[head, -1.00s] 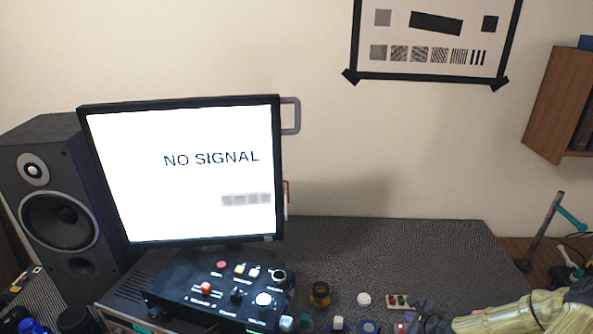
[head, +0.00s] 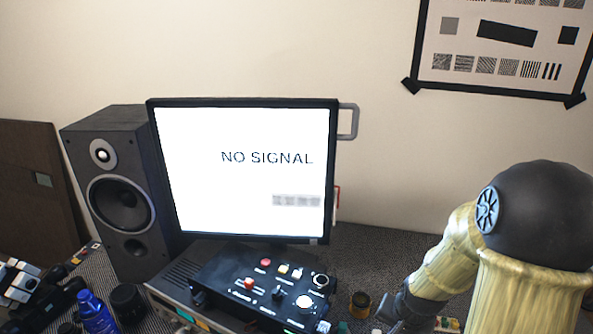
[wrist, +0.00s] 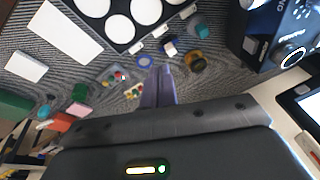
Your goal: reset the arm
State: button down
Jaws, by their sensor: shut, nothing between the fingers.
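My gripper (head: 388,312) shows at the bottom of the head view, at the end of my pale yellow arm, low beside the control box. In the wrist view my gripper's two purple-grey fingers (wrist: 160,75) lie together, shut with nothing between them. The fingers point over the dark patterned table (wrist: 130,65), and small parts lie around their tips. I cannot tell the height above the table.
The black control box (head: 275,288) stands in front of the monitor (head: 240,175), with a speaker (head: 115,190) to its left. A blue bottle (head: 96,312) is at the lower left. The wrist view shows a black tray with white discs (wrist: 118,48) and a white card (wrist: 64,33).

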jog(key=s+a+r+n, duration=0.6)
jog(key=a, duration=0.1)
jog(key=shift+s+r+n, duration=0.3)
jog(key=shift+s+r, duration=0.05)
dwell(1.1)
